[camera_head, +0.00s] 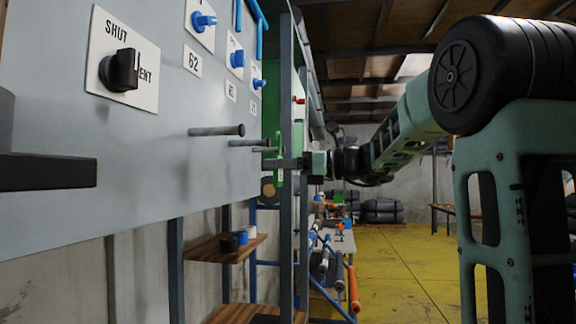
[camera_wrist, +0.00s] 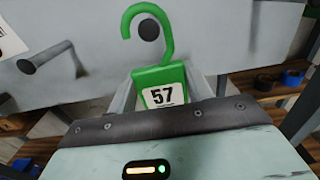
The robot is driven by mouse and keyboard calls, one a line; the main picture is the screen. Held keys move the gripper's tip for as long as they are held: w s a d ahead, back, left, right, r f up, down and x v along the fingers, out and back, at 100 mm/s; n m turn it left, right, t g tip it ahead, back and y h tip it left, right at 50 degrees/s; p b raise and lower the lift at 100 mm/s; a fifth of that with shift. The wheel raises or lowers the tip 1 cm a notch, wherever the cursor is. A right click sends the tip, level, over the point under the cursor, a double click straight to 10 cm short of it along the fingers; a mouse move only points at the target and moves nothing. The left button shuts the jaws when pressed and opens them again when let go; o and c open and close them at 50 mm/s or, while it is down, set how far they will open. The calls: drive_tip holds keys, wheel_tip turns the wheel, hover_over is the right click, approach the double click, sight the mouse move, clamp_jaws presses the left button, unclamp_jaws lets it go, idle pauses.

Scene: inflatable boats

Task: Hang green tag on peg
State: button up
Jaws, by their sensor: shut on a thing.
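The green tag (camera_wrist: 162,88) has an open hook on top and a white label reading 57. My gripper (camera_wrist: 160,78) is shut on its body and holds it upright, hook up. In the wrist view, the round dark end of a peg (camera_wrist: 149,29) shows inside the hook's curve. In the head view, the tag (camera_head: 278,168) is at the outer end of the farther peg (camera_head: 248,143), with my gripper (camera_head: 284,163) to its right. I cannot tell whether the hook is around the peg or just in front of it.
A second, nearer peg (camera_head: 216,131) sticks out of the grey panel (camera_head: 150,165); it is left in the wrist view (camera_wrist: 45,58). Blue valves (camera_head: 204,20) and a black knob (camera_head: 120,71) are above. A wooden shelf (camera_head: 212,254) with small cups is below. A dark post (camera_head: 287,210) stands beside the tag.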

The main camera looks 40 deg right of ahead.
drive_tip(key=x, duration=0.3)
drive_tip(key=shift+w+a+f, duration=0.2)
drive_tip(key=shift+w+f, duration=0.05)
drive_tip(key=shift+f, duration=0.1)
idle(0.5)
drive_tip(key=o, duration=1.1)
drive_tip(key=shift+c, duration=0.2)
drive_tip(key=b+v, duration=0.6)
drive_tip(key=v, duration=1.1)
drive_tip(key=shift+s+d, duration=0.15)
